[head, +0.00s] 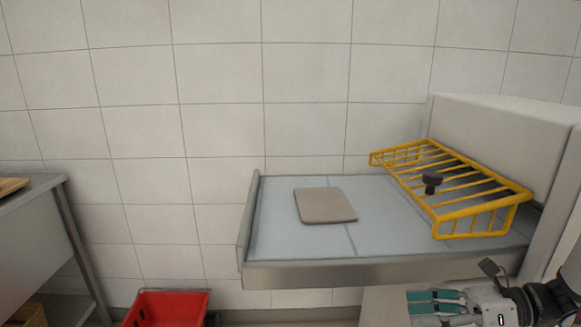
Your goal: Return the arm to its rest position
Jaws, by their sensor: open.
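My gripper (437,303) is at the bottom right of the head view, with teal finger pads lying side by side and pointing left. It is open, and I see nothing between the fingers. It is in front of and lower in the picture than the front edge of a grey-topped counter (300,240). The rest of my arm runs off to the right and is partly cut off by the picture edge.
A flat brown-grey slab (325,205) lies on the counter. A yellow wire rack (455,190) with a dark knob-like object (432,182) stands at its right, beside a pale block (500,140). A red crate (167,308) is low at left, near a metal table (35,220).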

